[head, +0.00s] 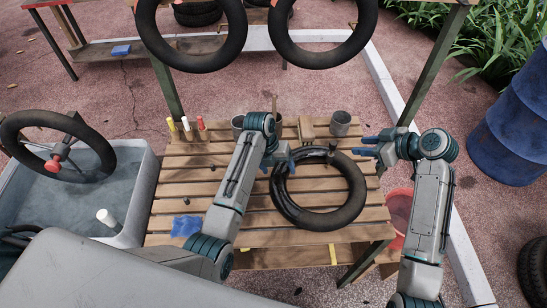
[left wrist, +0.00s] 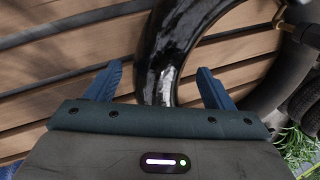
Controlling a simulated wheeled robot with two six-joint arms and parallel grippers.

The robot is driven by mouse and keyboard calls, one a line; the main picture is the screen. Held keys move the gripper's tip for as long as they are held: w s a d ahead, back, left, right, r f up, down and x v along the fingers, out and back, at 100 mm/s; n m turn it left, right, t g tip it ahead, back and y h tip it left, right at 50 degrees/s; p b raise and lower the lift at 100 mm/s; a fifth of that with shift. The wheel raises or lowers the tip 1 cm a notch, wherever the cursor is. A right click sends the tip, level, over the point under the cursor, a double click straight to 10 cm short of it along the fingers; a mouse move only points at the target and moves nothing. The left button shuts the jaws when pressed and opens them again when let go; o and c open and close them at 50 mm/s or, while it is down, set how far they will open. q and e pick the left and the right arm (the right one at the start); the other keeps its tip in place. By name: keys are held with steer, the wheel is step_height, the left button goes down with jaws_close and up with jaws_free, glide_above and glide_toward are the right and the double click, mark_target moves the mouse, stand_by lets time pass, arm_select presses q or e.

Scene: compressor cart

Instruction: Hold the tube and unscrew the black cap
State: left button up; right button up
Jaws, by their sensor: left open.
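The black tube (head: 352,192) lies flat on the slatted wooden table. Its left part is glossy and wet-looking. My left gripper (head: 279,161) is at the tube's upper left edge, open. In the left wrist view, the glossy tube section (left wrist: 163,55) runs between its two spread blue fingers (left wrist: 160,85), with gaps on both sides. A brass valve stem (left wrist: 285,26) shows at the upper right there. A small dark upright piece at the tube's far side may be the valve; I cannot make out its black cap. My right gripper (head: 366,146) is open and empty, right of the tube.
Coloured markers (head: 186,124) stand at the back left. A blue cloth (head: 185,226) lies front left. A water tub (head: 80,200) is left. Two tyres hang above the back.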

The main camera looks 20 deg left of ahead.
arm_select(q)
steer(key=shift+x, duration=1)
steer(key=c, duration=1.2)
